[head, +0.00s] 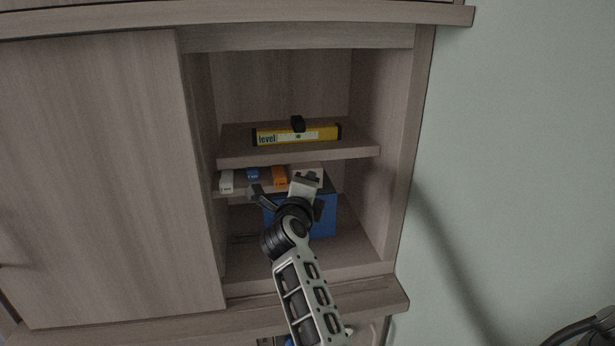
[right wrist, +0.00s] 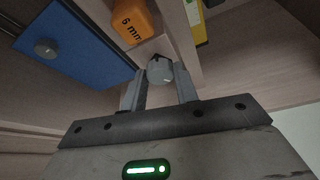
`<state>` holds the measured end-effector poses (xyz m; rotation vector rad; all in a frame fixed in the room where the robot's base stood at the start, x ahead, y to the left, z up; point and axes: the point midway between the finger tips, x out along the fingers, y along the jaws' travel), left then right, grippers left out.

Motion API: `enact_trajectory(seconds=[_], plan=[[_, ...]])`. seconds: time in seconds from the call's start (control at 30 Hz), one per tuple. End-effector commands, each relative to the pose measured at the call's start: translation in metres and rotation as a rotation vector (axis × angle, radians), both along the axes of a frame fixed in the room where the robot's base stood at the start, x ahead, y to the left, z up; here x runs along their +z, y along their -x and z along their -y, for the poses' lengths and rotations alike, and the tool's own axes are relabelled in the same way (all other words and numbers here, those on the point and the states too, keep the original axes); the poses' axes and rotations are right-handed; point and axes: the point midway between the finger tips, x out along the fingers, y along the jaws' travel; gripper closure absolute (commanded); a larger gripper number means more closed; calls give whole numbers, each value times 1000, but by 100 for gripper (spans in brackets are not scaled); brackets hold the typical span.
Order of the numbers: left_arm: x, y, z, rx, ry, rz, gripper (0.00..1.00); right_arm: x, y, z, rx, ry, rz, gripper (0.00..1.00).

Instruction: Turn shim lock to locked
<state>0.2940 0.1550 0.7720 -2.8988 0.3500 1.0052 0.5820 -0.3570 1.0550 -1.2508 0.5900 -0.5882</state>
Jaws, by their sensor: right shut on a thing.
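The shim lock's knob (right wrist: 160,70) is a small round grey knob with a dark mark on its top edge, seen in the right wrist view. It sits on a pale block beside the orange 6 mm shim (right wrist: 132,22). My right gripper (right wrist: 163,90) has one finger on each side of the knob and is shut on it. In the head view my right gripper (head: 304,184) reaches into the open cabinet at the middle shelf and hides the knob. The orange shim (head: 279,176) shows just left of it. My left gripper is not in view.
A white shim (head: 226,181) and a blue shim (head: 253,174) stand farther left. A yellow level (head: 290,135) lies on the upper shelf (head: 300,155), close above my gripper. A blue box (head: 326,215) is below. A cabinet door (head: 100,190) covers the left side.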

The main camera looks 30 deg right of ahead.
Motion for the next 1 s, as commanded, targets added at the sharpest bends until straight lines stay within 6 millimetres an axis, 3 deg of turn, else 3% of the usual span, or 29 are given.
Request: enact_trajectory(seconds=[0.5, 1.0], plan=[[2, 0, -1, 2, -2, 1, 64, 3, 1, 1, 1, -394, 161, 93], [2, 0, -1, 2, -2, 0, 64, 4, 1, 2, 1, -530, 215, 93]])
